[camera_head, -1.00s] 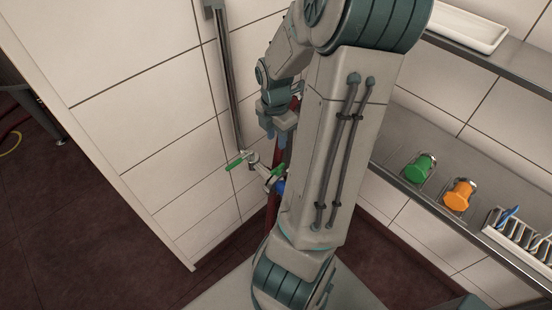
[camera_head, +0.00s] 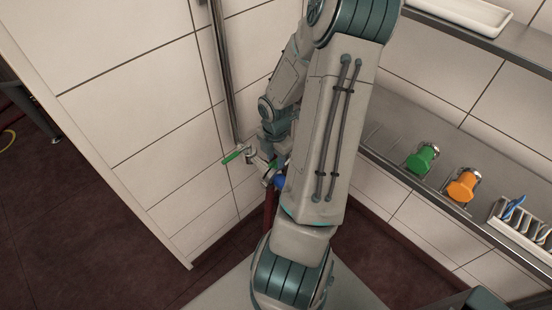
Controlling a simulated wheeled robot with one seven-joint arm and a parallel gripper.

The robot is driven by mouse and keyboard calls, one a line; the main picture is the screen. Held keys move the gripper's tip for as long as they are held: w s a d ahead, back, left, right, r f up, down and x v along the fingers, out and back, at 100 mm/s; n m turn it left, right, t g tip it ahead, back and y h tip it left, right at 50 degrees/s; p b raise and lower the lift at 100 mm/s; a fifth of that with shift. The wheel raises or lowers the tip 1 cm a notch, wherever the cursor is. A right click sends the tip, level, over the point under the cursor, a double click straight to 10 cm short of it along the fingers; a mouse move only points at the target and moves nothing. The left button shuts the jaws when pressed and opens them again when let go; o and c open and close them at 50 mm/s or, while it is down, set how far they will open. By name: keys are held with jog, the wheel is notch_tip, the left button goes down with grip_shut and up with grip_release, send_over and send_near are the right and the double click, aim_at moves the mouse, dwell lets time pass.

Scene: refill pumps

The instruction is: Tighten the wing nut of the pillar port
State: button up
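The pillar port (camera_head: 258,166) is a small metal fitting at the lower end of the wall pipe (camera_head: 225,85), with a green lever (camera_head: 233,155) pointing left. A blue coupling (camera_head: 280,183) sits at its right end, partly behind my arm. A red hose (camera_head: 269,207) hangs below it. The wing nut is too small and too covered to make out. My gripper (camera_head: 274,158) is at the port, just above the coupling. Its fingers are mostly hidden by my arm and the fitting, so I cannot tell whether they touch anything.
A metal shelf (camera_head: 385,153) at right holds a green cap (camera_head: 422,158), an orange cap (camera_head: 463,185) and a white rack (camera_head: 507,214) with a blue item. A white tray (camera_head: 465,12) stands on the upper shelf. Tiled walls close in behind the port.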

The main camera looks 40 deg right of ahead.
jog(key=shift+f, duration=0.15)
grip_shut()
